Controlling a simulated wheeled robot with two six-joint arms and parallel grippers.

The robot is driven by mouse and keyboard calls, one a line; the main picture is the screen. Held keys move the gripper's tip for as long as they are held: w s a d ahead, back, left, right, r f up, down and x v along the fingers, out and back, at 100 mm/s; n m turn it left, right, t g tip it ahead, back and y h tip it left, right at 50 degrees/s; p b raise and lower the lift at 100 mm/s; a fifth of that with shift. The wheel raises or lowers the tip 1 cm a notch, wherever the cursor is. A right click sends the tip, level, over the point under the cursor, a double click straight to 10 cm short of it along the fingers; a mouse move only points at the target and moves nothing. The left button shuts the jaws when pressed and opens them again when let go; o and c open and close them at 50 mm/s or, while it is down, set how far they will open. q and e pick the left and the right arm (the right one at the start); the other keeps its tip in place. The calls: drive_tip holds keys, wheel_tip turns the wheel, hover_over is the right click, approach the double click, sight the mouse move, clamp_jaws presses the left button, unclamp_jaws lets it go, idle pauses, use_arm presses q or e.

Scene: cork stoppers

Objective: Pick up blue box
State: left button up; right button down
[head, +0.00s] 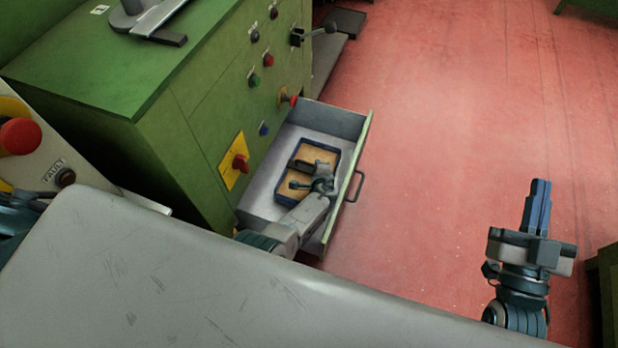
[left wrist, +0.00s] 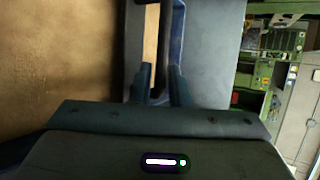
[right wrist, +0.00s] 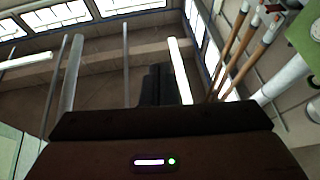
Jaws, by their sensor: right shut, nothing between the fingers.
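The blue box (head: 334,161) is a shallow tray with blue walls and a light brown inside. It lies in the pulled-out drawer (head: 262,195) of the green cabinet. My left gripper (head: 297,175) is over the box, covering part of it. In the left wrist view, the fingers of my left gripper (left wrist: 162,84) stand a narrow gap apart at the blue wall of the box (left wrist: 177,40). I cannot tell whether they press on it. My right gripper (head: 540,205) is shut and empty above the red floor, far right of the drawer.
The drawer has a front with a handle (head: 356,187) and side walls close around my left arm. Red and green knobs stick out of the green cabinet (head: 150,150) above it. A grey surface (head: 180,285) fills the foreground. The red floor (head: 450,120) is open.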

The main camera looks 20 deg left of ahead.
use_arm(q)
drive_tip(key=shift+w+a+f, duration=0.15)
drive_tip(key=shift+w+f, duration=0.1)
drive_tip(key=shift+w, duration=0.15)
clamp_jaws()
use_arm(e)
drive_tip(key=shift+s+r+n+t+y, duration=0.15)
drive_tip(key=shift+s+r+t, duration=0.15)
drive_tip(key=shift+r+t, duration=0.45)
drive_tip(key=shift+s+r+n+t+y, duration=0.2)
drive_tip(key=shift+r+t, duration=0.25)
drive_tip(key=shift+r, duration=0.55)
